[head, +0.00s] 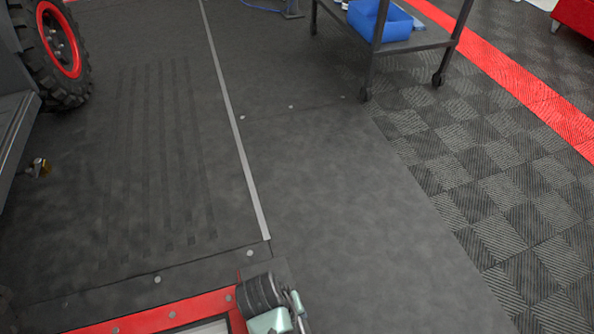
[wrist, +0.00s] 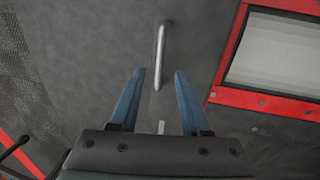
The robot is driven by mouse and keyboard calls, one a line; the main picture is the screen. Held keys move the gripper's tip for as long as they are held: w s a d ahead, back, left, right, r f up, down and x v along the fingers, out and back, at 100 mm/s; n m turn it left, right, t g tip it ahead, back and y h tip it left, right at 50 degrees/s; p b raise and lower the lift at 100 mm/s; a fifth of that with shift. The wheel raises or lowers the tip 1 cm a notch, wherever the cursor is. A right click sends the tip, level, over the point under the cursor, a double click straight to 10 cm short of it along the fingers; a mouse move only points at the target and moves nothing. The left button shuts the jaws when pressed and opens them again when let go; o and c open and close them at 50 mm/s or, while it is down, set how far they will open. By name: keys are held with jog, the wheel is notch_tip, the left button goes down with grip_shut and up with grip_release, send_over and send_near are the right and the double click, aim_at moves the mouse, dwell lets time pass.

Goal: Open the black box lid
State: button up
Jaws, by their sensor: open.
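No black box or lid can be made out for certain in either view.
A red-framed roller unit (head: 165,313) is at the bottom of the head view; its red frame shows at right in the wrist view (wrist: 228,55). A wheeled cart (head: 415,42) holds a blue bin (head: 378,20). A red-rimmed tyre (head: 52,60) stands upper left. The middle floor is clear.

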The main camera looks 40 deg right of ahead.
aim_at(299, 322)
jog(key=f+b, duration=0.2)
jog(key=f, duration=0.1)
jog(key=d+f+b, duration=0.1)
jog(key=f, duration=0.2)
jog(key=shift+s+d+f+b, duration=0.15)
jog(key=shift+f+b, duration=0.2)
jog(key=shift+b, duration=0.05)
jog(key=shift+c, duration=0.2)
grip_shut()
dwell(0.9)
